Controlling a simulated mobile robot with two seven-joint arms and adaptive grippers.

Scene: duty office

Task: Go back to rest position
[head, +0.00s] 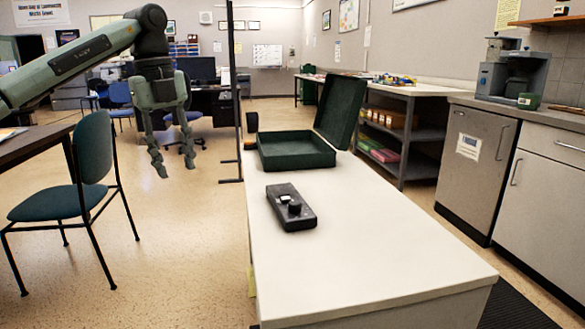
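My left gripper (175,172) hangs at the end of my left arm, which comes in from the upper left. It points down over the floor, left of the white-topped table, with its fingers apart and nothing between them. My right gripper does not show. A dark green box (296,150) sits on the table with its lid (341,108) standing open at the right. A black handheld device (291,206) with a knob lies on the table in front of the box, apart from it.
The white table (345,262) fills the front middle. A teal chair (92,150) stands at the left beside a dark desk (30,145). A counter with cabinets (548,180) and a coffee machine (512,75) is at the right. Open floor (180,260) lies left of the table.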

